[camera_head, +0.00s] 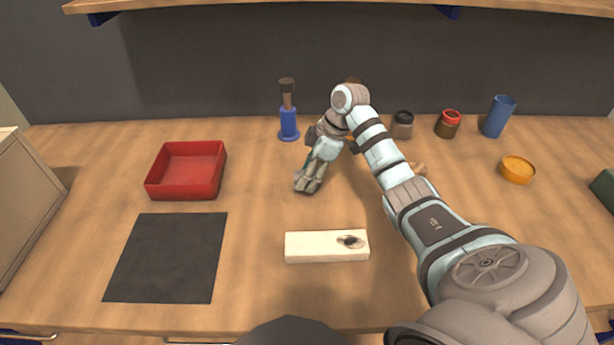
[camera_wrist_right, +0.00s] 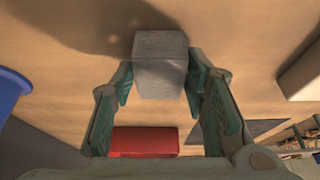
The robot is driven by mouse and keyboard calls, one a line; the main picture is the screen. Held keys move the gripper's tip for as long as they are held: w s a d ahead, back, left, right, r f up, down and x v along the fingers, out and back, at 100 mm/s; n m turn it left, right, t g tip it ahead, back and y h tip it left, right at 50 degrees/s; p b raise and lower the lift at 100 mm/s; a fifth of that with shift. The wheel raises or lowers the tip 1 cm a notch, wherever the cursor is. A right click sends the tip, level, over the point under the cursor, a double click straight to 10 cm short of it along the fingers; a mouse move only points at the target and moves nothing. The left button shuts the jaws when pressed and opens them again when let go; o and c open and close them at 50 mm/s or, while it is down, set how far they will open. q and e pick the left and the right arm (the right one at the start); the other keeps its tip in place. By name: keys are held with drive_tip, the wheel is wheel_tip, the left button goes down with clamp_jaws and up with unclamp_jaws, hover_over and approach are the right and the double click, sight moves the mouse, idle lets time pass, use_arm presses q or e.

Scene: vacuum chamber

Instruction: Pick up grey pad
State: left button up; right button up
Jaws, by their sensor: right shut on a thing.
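The grey pad (camera_wrist_right: 160,66) is a small grey block between the two fingers of my right gripper in the right wrist view. My right gripper (camera_wrist_right: 160,80) is shut on it, with a finger against each side. In the head view my right gripper (camera_head: 308,184) points down over the middle of the table, to the right of the red tray. The pad cannot be made out there, hidden by the fingers. A shadow lies on the wood near the pad; I cannot tell whether the pad touches the table. My left gripper is not in view.
A red tray (camera_head: 186,196) and a dark mat (camera_head: 168,258) lie to the left. A pale wooden block (camera_head: 312,246) with a dark spot lies in front. A blue holder (camera_head: 289,124), jars (camera_head: 448,124), a blue cup (camera_head: 498,117) and an orange bowl (camera_head: 517,170) stand farther back.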

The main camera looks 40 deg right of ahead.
wheel_tip(320, 180, up, 9)
drive_tip(key=shift+r+p, duration=0.1)
drive_tip(key=shift+p, duration=1.15)
wheel_tip(320, 180, up, 10)
drive_tip(key=p, duration=0.9)
drive_tip(key=shift+r, duration=0.15)
